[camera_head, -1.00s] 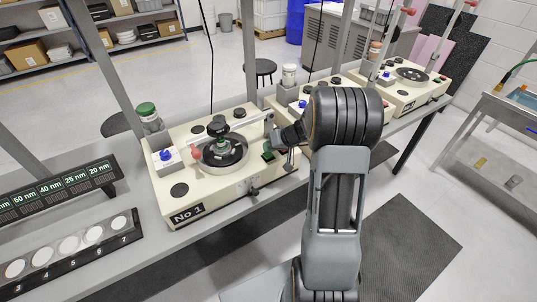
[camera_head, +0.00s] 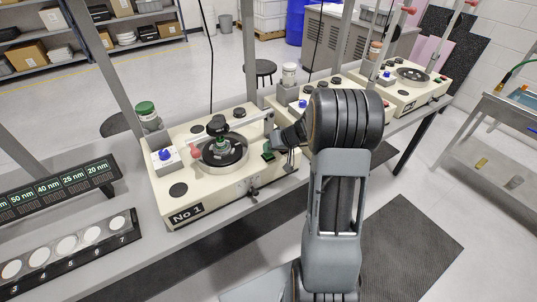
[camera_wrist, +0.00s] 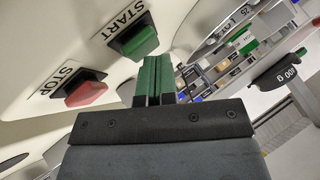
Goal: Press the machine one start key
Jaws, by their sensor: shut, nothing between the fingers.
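Machine one (camera_head: 172,200) is a cream box labelled No 1 on the bench in the head view, with a round dish on top. In the wrist view, the green start key (camera_wrist: 139,42) sits beside its START label on the cream panel. The red stop key (camera_wrist: 85,91) is lower left of it. My gripper (camera_wrist: 156,60) has its green fingers closed together and empty. In the wrist view, the tips appear just below and right of the start key; I cannot tell whether they touch it. In the head view my arm reaches the machine's right side, and its wrist partly hides that area.
A blue button box (camera_head: 166,157) and a green-capped bottle (camera_head: 146,112) are at machine one's left. Other cream machines (camera_head: 410,92) stand along the bench to the right. A rack of white discs (camera_head: 66,246) lies at front left. Open floor lies right of my arm.

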